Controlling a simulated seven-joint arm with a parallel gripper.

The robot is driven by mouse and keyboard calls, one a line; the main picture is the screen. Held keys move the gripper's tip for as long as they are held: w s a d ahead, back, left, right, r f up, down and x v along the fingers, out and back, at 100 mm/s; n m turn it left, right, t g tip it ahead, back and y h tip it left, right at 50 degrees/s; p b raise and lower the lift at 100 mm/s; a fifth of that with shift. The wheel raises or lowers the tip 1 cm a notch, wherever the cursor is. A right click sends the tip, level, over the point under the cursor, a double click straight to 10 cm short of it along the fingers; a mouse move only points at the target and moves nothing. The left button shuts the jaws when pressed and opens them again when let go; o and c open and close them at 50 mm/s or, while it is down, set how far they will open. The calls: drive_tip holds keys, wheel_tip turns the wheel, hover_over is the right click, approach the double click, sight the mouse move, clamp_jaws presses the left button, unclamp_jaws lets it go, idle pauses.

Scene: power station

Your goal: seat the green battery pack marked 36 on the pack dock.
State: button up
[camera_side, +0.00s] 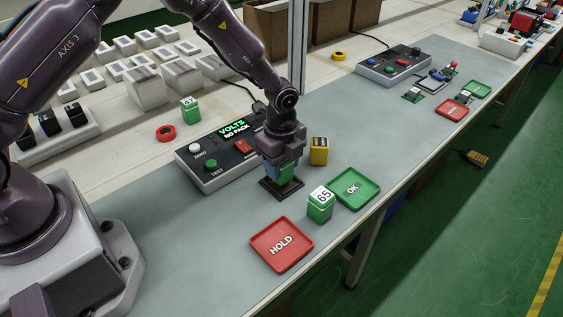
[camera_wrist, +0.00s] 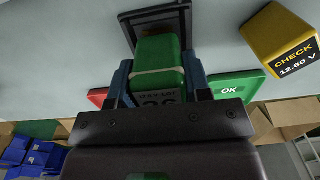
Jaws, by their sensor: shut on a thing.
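The green battery pack (camera_wrist: 158,55) is between the blue fingers of my gripper (camera_wrist: 159,80), which is shut on it. Its label, partly covered by the gripper, appears to read 36. In the side view my gripper (camera_side: 280,172) points down with the pack over the black pack dock (camera_side: 293,189). The dock's dark frame (camera_wrist: 128,35) shows beyond the pack in the wrist view. The pack's lower end is at or just above the dock; I cannot tell whether it touches. The tester (camera_side: 215,160) wired beside the dock displays VOLTS NO PACK.
A green pack marked 65 (camera_side: 320,205) stands between the red HOLD tray (camera_side: 281,244) and green OK tray (camera_side: 353,188). A yellow CHECK block (camera_side: 319,151) stands close behind the dock. Another green pack (camera_side: 190,111) and a red ring (camera_side: 166,132) are behind the tester.

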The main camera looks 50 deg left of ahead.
drive_tip(key=shift+f, duration=0.6)
drive_tip(key=o, duration=1.1)
wheel_tip(320, 180, up, 12)
drive_tip(key=shift+r, duration=0.1)
drive_tip(key=shift+r+n, duration=0.3)
drive_tip(key=shift+r, duration=0.05)
drive_tip(key=shift+s+n, duration=0.1)
drive_tip(key=shift+n, duration=0.3)
drive_tip(key=s+a+r+n+t, duration=0.2)
drive_tip(key=s+r+n, duration=0.6)
drive_tip(key=s, duration=0.4)
drive_tip(key=s+a+r+n+t, duration=0.3)
drive_tip(key=s+r+n, duration=0.5)
drive_tip(key=s+r, duration=0.3)
drive_tip(key=shift+s+a+n+t, duration=0.3)
drive_tip(key=shift+s+a, duration=0.2)
drive_tip(key=shift+s, duration=0.1)
